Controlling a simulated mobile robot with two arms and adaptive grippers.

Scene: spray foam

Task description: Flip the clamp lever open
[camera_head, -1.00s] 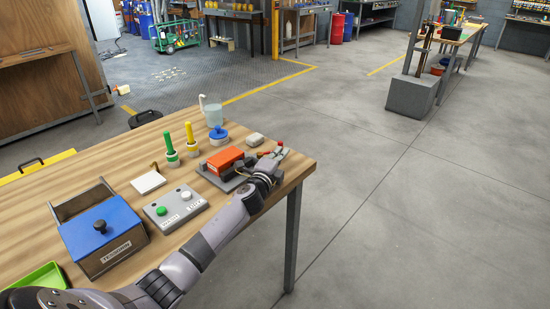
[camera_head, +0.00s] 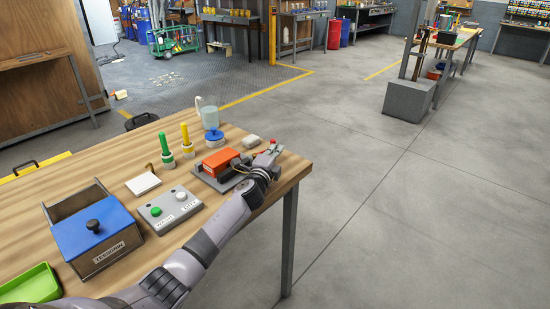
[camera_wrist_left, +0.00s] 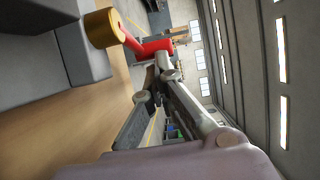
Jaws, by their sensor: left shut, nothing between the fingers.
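The clamp lever (camera_wrist_left: 153,47) is red and shows in the left wrist view, with a brass-coloured cylinder (camera_wrist_left: 101,28) at its other end beside grey blocks. In the head view a small red part (camera_head: 272,142) shows at the tips of my left gripper (camera_head: 270,156), near the table's right corner. In the left wrist view my left gripper (camera_wrist_left: 162,72) is shut and empty, its tips close to the red lever end. I cannot tell whether they touch. The clamp's base is partly hidden by my wrist. My right gripper is not in view.
An orange block (camera_head: 221,159) on a dark base stands just left of my left gripper. A button box (camera_head: 169,208), blue-lidded box (camera_head: 91,227), green and yellow markers and a glass jar (camera_head: 210,117) share the wooden table. Open floor lies to the right.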

